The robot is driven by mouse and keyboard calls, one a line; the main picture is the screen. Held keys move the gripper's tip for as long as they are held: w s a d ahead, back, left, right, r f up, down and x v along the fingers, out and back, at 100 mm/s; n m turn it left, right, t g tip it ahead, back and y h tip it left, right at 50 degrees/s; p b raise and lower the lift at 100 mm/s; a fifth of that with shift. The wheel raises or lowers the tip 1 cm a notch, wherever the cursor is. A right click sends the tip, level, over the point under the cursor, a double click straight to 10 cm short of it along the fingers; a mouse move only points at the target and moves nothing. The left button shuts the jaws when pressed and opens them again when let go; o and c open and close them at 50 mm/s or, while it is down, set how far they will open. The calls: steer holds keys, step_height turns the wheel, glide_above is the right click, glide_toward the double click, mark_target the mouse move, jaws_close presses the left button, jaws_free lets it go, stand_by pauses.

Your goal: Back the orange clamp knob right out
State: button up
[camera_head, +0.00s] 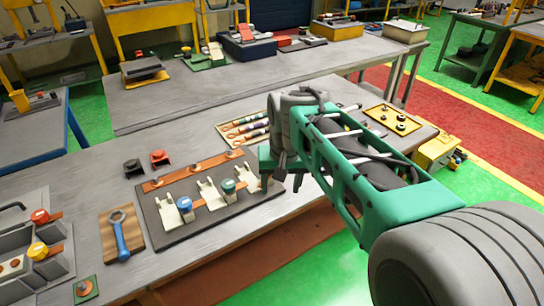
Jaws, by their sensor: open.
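At the left edge of the bench stands a grey fixture (60,278) with two round-topped knobs. The rear knob is red-orange (40,216), and the nearer one is yellow-orange (38,251). Both look upright, each beside a copper-coloured strip; I cannot tell how far either is screwed in. My gripper (281,181) is open and points down over the right end of a dark board, far to the right of both knobs and apart from them. Part of the fixture is cut off by the picture's left edge.
The dark board (180,232) carries white holders, a copper bar (190,170) and a green knob (228,186). A blue-handled wrench (120,238) lies on a wooden block between board and fixture. Black and red clips (160,157) sit behind. A yellow tray (392,119) is at right.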

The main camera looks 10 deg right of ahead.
steer(key=w+m+p, duration=0.1)
steer(key=w, duration=0.5)
steer(key=w+f+m+g+p, duration=0.1)
steer(key=w, duration=0.5)
steer(key=w+d+f+m+g+p, duration=0.1)
steer(key=w+m, duration=0.1)
steer(key=w, duration=0.4)
steer(key=shift+p, duration=0.4)
step_height(320, 180, down, 6)
steer(key=shift+f+p, duration=0.25)
steer(key=shift+p, duration=0.5)
steer(key=shift+f, duration=0.5)
jaws_close()
